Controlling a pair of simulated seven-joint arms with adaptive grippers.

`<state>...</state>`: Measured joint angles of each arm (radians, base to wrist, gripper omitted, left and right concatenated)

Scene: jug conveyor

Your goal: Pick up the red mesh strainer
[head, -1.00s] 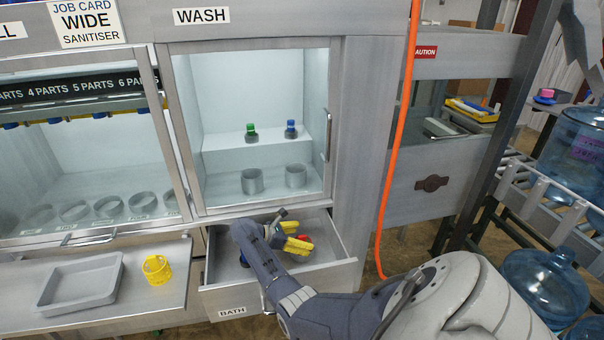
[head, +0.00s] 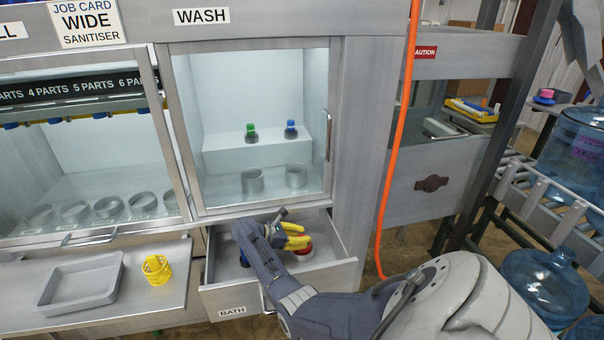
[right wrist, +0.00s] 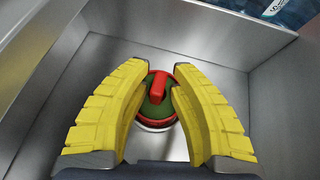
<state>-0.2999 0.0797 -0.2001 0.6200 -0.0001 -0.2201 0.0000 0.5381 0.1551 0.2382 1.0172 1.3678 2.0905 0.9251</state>
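The red strainer (head: 304,254) sits in the open bath drawer (head: 345,270), partly hidden by my right gripper in the head view. In the right wrist view the strainer (right wrist: 158,84) shows as a red rim with a red bar on top and green inside; it stands on the drawer floor. My right gripper (head: 297,238) has yellow fingers and is over the drawer. In the right wrist view the gripper (right wrist: 161,72) is open, one finger on each side of the strainer. I cannot tell whether the fingers touch it. My left gripper is not in view.
Metal drawer walls (right wrist: 245,95) surround the gripper. A yellow basket (head: 156,270) and a grey tray (head: 82,283) stand on the shelf at left. The wash cabinet (head: 262,180) is above the drawer. An orange hose (head: 396,140) hangs to the right.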

